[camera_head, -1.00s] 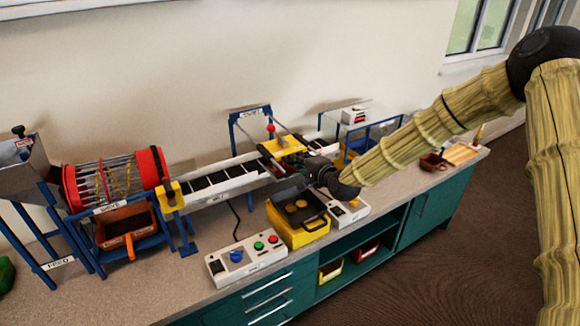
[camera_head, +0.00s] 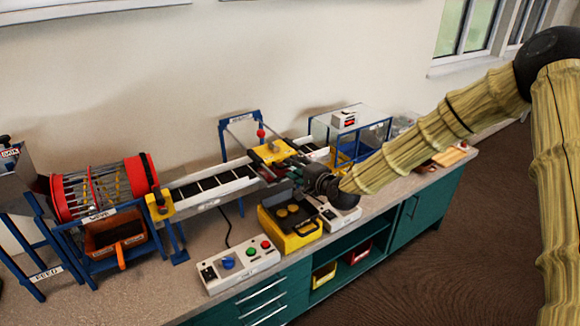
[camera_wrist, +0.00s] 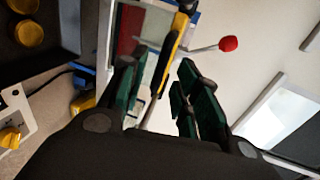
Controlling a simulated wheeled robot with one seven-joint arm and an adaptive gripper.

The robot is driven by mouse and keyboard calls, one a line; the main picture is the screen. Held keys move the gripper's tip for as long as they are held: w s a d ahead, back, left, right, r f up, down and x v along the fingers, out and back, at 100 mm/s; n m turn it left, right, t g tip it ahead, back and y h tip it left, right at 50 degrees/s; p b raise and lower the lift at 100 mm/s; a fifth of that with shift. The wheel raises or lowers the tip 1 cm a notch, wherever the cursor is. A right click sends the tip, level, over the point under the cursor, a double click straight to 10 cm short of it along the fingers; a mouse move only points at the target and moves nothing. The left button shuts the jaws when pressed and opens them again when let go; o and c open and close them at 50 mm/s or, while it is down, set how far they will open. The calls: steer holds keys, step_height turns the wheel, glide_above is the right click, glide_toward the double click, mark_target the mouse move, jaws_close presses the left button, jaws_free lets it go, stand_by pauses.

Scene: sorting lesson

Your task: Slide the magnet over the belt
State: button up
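The magnet looks to be the yellow block (camera_head: 273,151) on the blue-framed rails across the belt (camera_head: 215,183). A red-tipped knob (camera_head: 261,133) stands up by it, and the knob also shows in the wrist view (camera_wrist: 229,44). My gripper (camera_head: 287,174) is at the near side of the rails, close to the magnet. In the wrist view my gripper's green fingers (camera_wrist: 163,95) are apart. A yellow, dark-edged part (camera_wrist: 172,45) shows beyond and between them; I cannot tell whether they touch it. The head view partly hides the fingertips.
In front of the belt stand a yellow box with a black tray (camera_head: 288,216) and a white control box with coloured buttons (camera_head: 237,263). A red drum sieve (camera_head: 103,188) stands left, a clear-walled blue frame (camera_head: 372,138) right. Bare counter (camera_head: 150,283) lies front left.

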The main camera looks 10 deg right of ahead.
steer(key=v, duration=0.8)
steer(key=shift+s+d, duration=0.2)
steer(key=shift+s, duration=0.15)
